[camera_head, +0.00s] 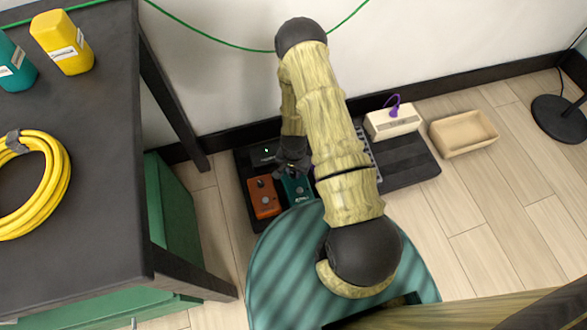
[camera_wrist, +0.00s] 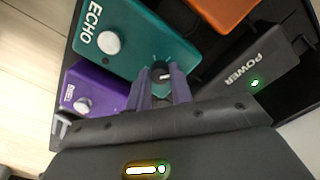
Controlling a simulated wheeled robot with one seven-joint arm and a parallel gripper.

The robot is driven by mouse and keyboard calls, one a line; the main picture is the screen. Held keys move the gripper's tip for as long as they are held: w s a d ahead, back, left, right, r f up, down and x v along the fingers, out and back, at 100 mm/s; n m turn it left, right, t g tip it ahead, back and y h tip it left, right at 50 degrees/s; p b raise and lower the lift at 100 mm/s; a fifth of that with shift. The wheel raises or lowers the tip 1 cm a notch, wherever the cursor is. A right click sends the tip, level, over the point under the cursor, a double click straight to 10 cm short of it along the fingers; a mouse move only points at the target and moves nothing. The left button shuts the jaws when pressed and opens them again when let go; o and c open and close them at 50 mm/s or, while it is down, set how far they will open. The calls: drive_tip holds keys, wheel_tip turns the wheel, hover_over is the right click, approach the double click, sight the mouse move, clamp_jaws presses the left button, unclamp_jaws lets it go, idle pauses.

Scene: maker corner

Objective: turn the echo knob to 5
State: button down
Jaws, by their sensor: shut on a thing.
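The teal echo pedal (camera_wrist: 135,45) fills the upper left of the wrist view, with "ECHO" lettering and a round pale footswitch (camera_wrist: 109,43). Its knob (camera_wrist: 161,74) is dark with a light pointer mark and sits near the pedal's edge. My gripper (camera_wrist: 160,82) is shut on the knob, one finger on each side. The scale around the knob is too small to read. In the head view the teal pedal (camera_head: 299,191) is on the board on the floor, partly hidden under my gripper (camera_head: 292,168).
An orange pedal (camera_head: 263,198) is beside the teal one. A purple pedal (camera_wrist: 92,98) and a black POWER box (camera_wrist: 250,80) with a green light are close to my fingers. A dark table (camera_head: 95,200) stands at the left. Open floor (camera_head: 500,210) lies at the right.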

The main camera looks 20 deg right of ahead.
sight(294, 173)
drive_tip(key=m+p, duration=0.4)
drive_tip(key=m, duration=0.1)
drive_tip(key=shift+r+p, duration=0.25)
drive_tip(key=shift+p, duration=0.15)
drive_tip(key=shift+f+m+p, duration=0.2)
drive_tip(key=shift+m+p, duration=1.25)
drive_tip(key=shift+m, duration=0.95)
drive_tip(key=c, duration=1.2)
unclamp_jaws()
drive_tip(key=shift+c, duration=0.2)
wheel_tip(294, 173, up, 17)
drive_tip(key=p, duration=0.7)
drive_tip(key=shift+r, duration=0.15)
